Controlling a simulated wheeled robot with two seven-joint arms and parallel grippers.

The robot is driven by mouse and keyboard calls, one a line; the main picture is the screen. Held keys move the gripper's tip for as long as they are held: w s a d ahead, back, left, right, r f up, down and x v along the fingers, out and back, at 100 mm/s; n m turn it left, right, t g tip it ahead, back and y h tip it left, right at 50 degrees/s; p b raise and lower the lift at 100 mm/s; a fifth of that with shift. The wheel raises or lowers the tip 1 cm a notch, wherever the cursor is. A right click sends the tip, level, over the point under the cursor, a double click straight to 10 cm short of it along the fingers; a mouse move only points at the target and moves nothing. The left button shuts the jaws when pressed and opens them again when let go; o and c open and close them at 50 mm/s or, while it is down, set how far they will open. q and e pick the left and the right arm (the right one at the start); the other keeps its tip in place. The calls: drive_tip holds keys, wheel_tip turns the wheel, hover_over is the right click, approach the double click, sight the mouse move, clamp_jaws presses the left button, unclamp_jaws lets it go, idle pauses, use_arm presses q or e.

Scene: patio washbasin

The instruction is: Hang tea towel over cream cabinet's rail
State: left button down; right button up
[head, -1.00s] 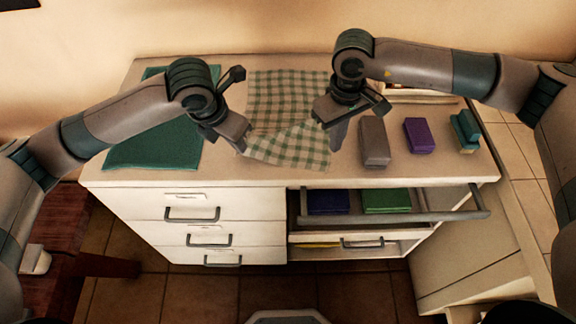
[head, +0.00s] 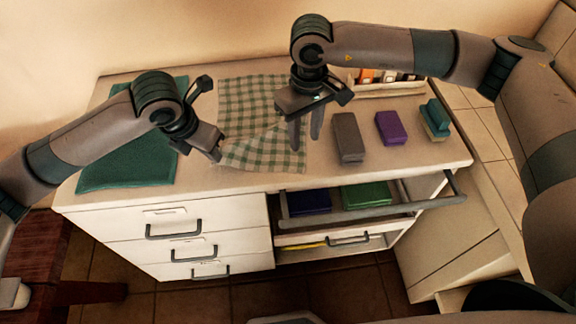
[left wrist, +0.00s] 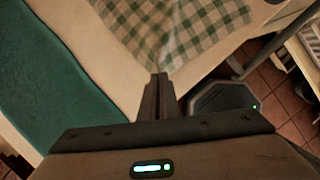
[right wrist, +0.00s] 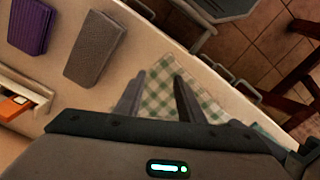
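The green-and-cream checked tea towel (head: 262,105) lies on top of the cream cabinet (head: 225,190), with its near part folded over. My left gripper (head: 217,156) is shut on the towel's near left corner; in the left wrist view the cloth (left wrist: 170,25) gathers at the closed fingertips (left wrist: 157,78). My right gripper (head: 305,140) is open and empty over the towel's right edge; in the right wrist view its fingers (right wrist: 157,85) stand apart with cloth (right wrist: 165,105) behind them. A grey rail (head: 380,210) runs across the front of the cabinet's upper right section.
Grey (head: 348,137), purple (head: 391,128) and teal-and-tan (head: 435,120) blocks stand right of the towel. A dark green cloth (head: 130,165) lies left. Blue (head: 309,201) and green (head: 366,195) items sit in the open section behind the rail. A rack (head: 385,85) stands at the back.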

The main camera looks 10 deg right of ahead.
sight(299, 165)
drive_tip(key=shift+s+a+r+m, duration=0.15)
drive_tip(key=shift+a+r, duration=0.15)
drive_tip(key=shift+r, duration=0.35)
drive_tip(key=shift+s+a+r+m, duration=0.15)
drive_tip(key=shift+a+r, duration=0.15)
drive_tip(key=shift+r, duration=0.3)
drive_tip(key=shift+f, duration=0.25)
drive_tip(key=shift+f, duration=4.8)
clamp_jaws()
